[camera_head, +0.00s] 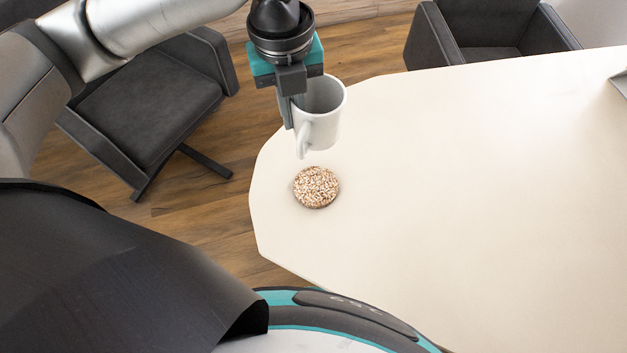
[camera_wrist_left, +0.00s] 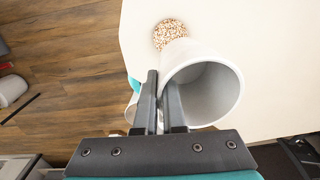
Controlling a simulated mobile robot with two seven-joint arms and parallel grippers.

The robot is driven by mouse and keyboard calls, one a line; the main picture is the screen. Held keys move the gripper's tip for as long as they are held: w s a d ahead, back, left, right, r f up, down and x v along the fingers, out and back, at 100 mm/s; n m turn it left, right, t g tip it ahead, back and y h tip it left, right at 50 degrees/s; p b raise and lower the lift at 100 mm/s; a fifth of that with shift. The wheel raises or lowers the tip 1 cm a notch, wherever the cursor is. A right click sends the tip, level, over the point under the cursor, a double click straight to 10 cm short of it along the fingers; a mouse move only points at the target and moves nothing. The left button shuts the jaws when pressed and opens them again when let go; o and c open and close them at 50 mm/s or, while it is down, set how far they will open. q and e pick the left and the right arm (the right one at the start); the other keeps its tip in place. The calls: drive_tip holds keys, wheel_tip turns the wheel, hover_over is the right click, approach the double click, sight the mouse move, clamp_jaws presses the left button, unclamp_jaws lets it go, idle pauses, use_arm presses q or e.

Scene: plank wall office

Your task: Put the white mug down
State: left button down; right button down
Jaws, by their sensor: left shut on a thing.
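The white mug (camera_head: 322,128) hangs upright from my left gripper (camera_head: 291,112), with its handle toward the front left in the head view. The gripper is shut on the mug's wall, one finger inside and one outside, as the left wrist view of the mug (camera_wrist_left: 222,82) and the fingers (camera_wrist_left: 161,105) shows. A round speckled coaster (camera_head: 316,187) lies on the pale table (camera_head: 470,190), just in front of the mug in the head view. The coaster (camera_wrist_left: 170,33) also shows beyond the mug in the left wrist view. My right gripper is in neither view.
The table's left corner edge runs close beside the coaster. A dark armchair (camera_head: 150,110) stands at the left and another (camera_head: 488,32) behind the table. A grey object (camera_head: 620,84) is at the far right. The middle of the table is clear.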

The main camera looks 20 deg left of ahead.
use_arm(q)
wheel_tip(320, 180, down, 20)
drive_tip(key=b, duration=0.6)
drive_tip(key=shift+r, duration=0.1)
drive_tip(key=c, duration=1)
unclamp_jaws()
wheel_tip(320, 180, up, 12)
drive_tip(key=p, duration=0.4)
drive_tip(key=shift+a, duration=0.15)
